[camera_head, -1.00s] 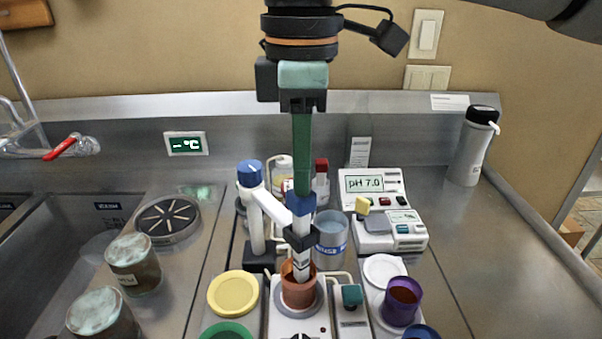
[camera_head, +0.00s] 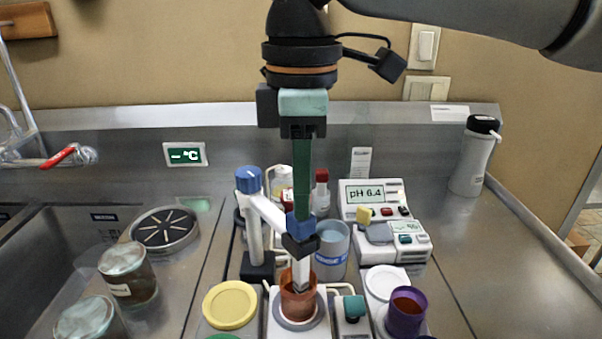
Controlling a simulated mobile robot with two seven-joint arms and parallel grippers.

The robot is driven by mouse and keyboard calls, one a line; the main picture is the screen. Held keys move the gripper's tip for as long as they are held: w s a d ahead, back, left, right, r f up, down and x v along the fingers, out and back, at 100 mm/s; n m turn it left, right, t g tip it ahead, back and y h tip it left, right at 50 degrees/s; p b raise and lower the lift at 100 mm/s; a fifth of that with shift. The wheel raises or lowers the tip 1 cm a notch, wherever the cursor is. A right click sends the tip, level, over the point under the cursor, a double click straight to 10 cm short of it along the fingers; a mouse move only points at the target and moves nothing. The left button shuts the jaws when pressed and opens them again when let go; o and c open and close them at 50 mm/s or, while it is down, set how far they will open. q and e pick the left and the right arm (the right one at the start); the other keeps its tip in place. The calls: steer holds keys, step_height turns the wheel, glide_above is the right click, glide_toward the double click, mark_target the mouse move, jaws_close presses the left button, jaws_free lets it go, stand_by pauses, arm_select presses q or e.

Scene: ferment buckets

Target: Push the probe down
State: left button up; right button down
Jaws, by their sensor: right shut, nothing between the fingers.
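The probe has a blue cap (camera_head: 300,225) and a white body (camera_head: 301,268). It stands nearly upright in a black clamp (camera_head: 300,245) on the angled white arm of a blue-topped stand (camera_head: 253,215). Its cap sits right above the clamp, and its lower end is inside a copper-coloured cup (camera_head: 297,300), where the tip is hidden. My right gripper (camera_head: 301,209) comes down from above with its green fingers shut and empty. The fingertips are at the top of the cap and seem to touch it. The pH meter (camera_head: 370,194) reads 6.4. My left gripper is not in view.
A grey-blue beaker (camera_head: 331,250) and a red-capped bottle (camera_head: 321,190) stand close behind the probe. A yellow lid (camera_head: 230,305) lies left of the cup, and a purple cup (camera_head: 406,312) stands right of it.

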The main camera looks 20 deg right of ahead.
steer(key=shift+w+r+p, duration=0.15)
steer(key=shift+r+p, duration=1)
steer(key=shift+r, duration=0.35)
steer(key=shift+r+p, duration=0.7)
steer(key=shift+r, duration=0.25)
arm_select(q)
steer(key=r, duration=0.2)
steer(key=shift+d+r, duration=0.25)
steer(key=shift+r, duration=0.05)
